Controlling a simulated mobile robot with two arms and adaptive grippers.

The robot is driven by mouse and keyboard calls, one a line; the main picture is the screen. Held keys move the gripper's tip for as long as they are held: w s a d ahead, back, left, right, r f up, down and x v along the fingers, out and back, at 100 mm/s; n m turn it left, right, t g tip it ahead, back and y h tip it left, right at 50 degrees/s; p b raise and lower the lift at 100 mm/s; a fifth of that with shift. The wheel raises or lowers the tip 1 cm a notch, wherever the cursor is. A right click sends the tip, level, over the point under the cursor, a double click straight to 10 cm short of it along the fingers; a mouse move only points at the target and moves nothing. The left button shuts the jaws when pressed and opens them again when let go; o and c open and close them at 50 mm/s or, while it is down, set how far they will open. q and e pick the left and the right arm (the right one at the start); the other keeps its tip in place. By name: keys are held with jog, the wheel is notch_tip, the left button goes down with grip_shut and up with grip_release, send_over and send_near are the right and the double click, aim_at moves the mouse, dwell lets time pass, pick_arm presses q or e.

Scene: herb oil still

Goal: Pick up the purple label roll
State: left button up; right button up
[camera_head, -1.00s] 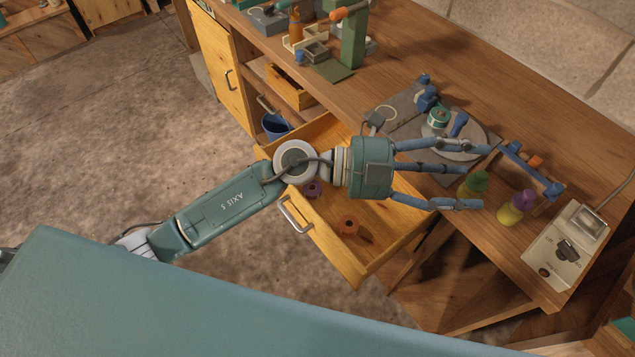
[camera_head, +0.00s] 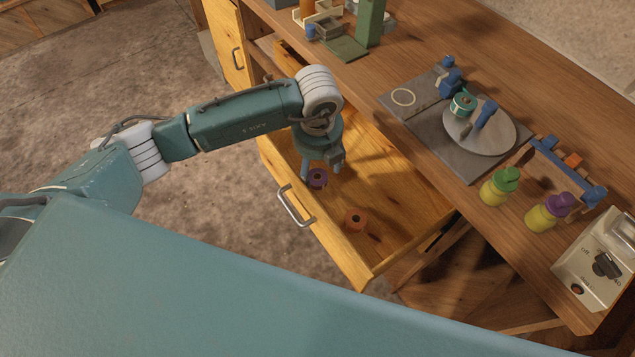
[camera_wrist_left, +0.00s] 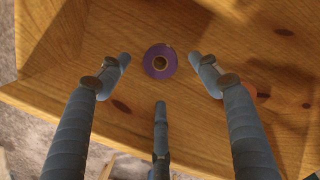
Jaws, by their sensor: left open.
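The purple label roll (camera_head: 318,178) lies in the open wooden drawer, near its front left part. In the left wrist view the roll (camera_wrist_left: 160,62) lies flat, its round hole facing up. My left gripper (camera_head: 322,172) points down into the drawer, above and close to the roll. In the left wrist view my left gripper (camera_wrist_left: 160,75) has its fingers spread around the roll, open and apart from it. The exact height of the fingertips over the roll is hard to tell. My right gripper is not in view.
The open drawer (camera_head: 400,235) has a metal handle (camera_head: 297,206) and holds an orange roll (camera_head: 355,219). The workbench above bears a round plate (camera_head: 490,135), a green-capped bottle (camera_head: 500,187), a purple-capped bottle (camera_head: 548,212) and a control box (camera_head: 592,260).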

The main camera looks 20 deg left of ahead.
aim_at(318, 175)
pick_arm(q)
jog(key=f+b, duration=0.1)
jog(key=f, duration=0.1)
jog(key=f+b, duration=0.2)
jog(key=f, duration=0.1)
jog(key=shift+w+a+f+b, duration=0.1)
jog(key=shift+w+f+b, duration=0.2)
jog(key=shift+w, duration=0.1)
jog(key=shift+r, duration=0.1)
jog(key=c, duration=1.2)
